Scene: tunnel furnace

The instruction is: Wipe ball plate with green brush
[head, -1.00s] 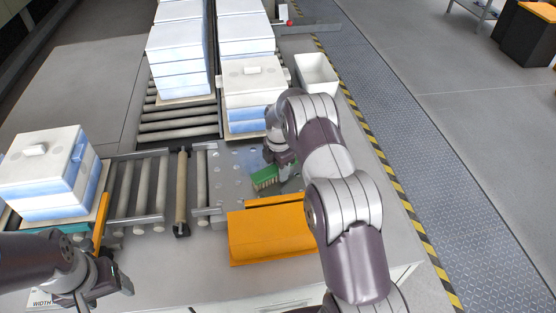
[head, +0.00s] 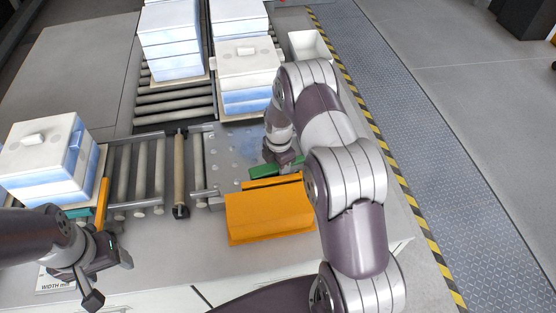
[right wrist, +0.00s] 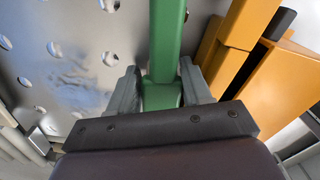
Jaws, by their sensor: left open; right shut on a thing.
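The ball plate (head: 226,146) is a grey metal plate with rows of round spots, right of the rollers. It fills the left of the right wrist view (right wrist: 60,100), where a cloudy bluish patch shows on it. My right gripper (head: 285,164) is shut on the green brush (head: 262,172), over the plate's near right part beside the orange box. In the right wrist view the green handle (right wrist: 166,40) runs between the fingers (right wrist: 160,88). The bristles are hidden, so I cannot tell whether they touch the plate. My left gripper (head: 110,278) is open and empty at the lower left.
An orange box (head: 268,217) stands close in front of the brush. White and blue boxes (head: 247,88) stand behind the plate, and another (head: 42,165) stands on the left rollers. A white bin (head: 308,44) is at the back right. The grey tabletop in front of the rollers is mostly clear.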

